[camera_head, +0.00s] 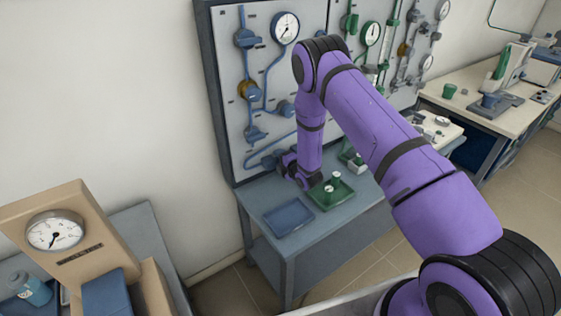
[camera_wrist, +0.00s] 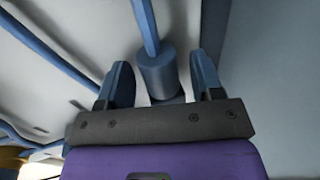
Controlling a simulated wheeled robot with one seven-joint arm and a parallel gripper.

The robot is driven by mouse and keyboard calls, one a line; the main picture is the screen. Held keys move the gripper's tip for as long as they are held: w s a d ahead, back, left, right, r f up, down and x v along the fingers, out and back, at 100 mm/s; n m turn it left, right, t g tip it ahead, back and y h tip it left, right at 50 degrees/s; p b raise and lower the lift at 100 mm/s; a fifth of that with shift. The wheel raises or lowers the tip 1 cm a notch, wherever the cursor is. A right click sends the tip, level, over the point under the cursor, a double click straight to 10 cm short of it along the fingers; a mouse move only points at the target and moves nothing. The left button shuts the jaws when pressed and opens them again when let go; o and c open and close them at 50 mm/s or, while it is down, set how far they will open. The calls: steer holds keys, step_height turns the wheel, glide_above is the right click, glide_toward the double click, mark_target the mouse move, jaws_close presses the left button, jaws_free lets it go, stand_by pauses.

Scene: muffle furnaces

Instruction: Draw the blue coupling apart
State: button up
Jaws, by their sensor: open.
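The blue coupling (camera_wrist: 158,76) is a short, thick blue cylinder on the end of a thin blue pipe (camera_wrist: 146,27) in the wrist view. My gripper (camera_wrist: 160,66) is open, with one blue finger on each side of the coupling. Gaps show between the fingers and the cylinder, and the coupling reaches down towards the dark palm. In the head view my gripper (camera_head: 300,176) is low at the front of the grey panel (camera_head: 228,62), by the lower blue pipes (camera_head: 262,160). The coupling cannot be made out there.
Below the panel is a grey-blue bench (camera_head: 262,196) with an empty blue tray (camera_head: 289,217) and a green tray (camera_head: 345,190) holding small green-and-white parts. Blue valves and a gauge (camera_head: 285,27) are above. A beige gauge box (camera_head: 72,235) stands at lower left.

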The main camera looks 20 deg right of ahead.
jaws_close()
steer(key=shift+w+d, duration=0.25)
steer(key=shift+d, duration=0.6)
steer(key=shift+w+d, duration=0.25)
steer(key=shift+d, duration=0.55)
jaws_free()
steer(key=v, duration=1)
steer(key=shift+s+d, duration=0.15)
steer(key=shift+s, duration=0.2)
